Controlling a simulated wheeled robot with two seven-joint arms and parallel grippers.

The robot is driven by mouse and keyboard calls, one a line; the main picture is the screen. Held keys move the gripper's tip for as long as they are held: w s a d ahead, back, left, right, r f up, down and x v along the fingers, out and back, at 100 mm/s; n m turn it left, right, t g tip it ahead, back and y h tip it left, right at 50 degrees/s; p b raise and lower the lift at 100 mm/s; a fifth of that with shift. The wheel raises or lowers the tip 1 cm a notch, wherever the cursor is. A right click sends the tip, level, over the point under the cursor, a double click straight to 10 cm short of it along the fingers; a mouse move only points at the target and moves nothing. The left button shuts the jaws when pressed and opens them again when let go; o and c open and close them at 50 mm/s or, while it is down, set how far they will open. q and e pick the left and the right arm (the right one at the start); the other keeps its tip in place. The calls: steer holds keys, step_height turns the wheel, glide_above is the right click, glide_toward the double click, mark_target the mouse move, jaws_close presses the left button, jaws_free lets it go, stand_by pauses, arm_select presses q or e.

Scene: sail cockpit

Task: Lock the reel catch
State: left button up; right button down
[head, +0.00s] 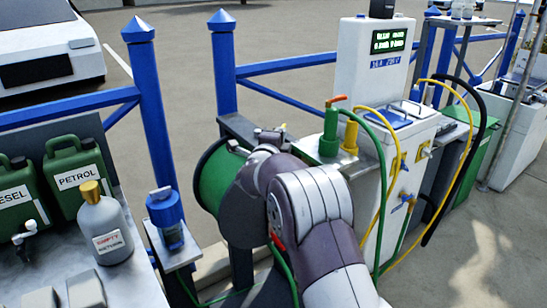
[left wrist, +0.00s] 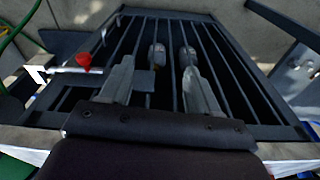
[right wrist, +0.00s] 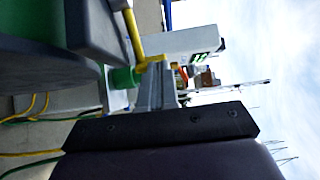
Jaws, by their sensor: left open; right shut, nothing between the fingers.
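The green reel (head: 213,180) stands between the blue posts in the head view, its right side hidden behind my right arm. I cannot make out its catch. My right gripper (right wrist: 157,72) is shut and empty in the right wrist view, close to a yellow bar (right wrist: 134,38) and a green fitting (right wrist: 124,78). A dark rounded body with green, perhaps the reel, fills that view's upper left. My left gripper (left wrist: 172,56) is open and empty over a dark barred grate (left wrist: 222,60). A red knob (left wrist: 83,60) on a pale rod lies left of its fingers.
A white pump (head: 365,60) with green and yellow hoses stands right of my arm. Green petrol (head: 78,178) and diesel cans and a grey bottle (head: 103,225) stand on the left counter. A blue-topped device (head: 165,210) stands beside it. Blue railings run behind.

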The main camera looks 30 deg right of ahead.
steer(key=w+d+n+t+y+b, duration=0.1)
steer(key=b, duration=0.1)
steer(key=w+d+n+y+b, duration=0.1)
steer(key=d+b, duration=0.1)
steer(key=w+d+t+y+b, duration=0.1)
steer(key=d+b, duration=0.1)
steer(key=shift+w+d+n+t+y, duration=0.2)
steer(key=shift+w+n+t+y, duration=0.1)
steer(key=shift+n, duration=0.1)
arm_select(q)
step_height(320, 180, down, 7)
steer(key=shift+f, duration=0.2)
arm_select(e)
steer(key=shift+w+d, duration=0.3)
steer(key=shift+w, duration=0.3)
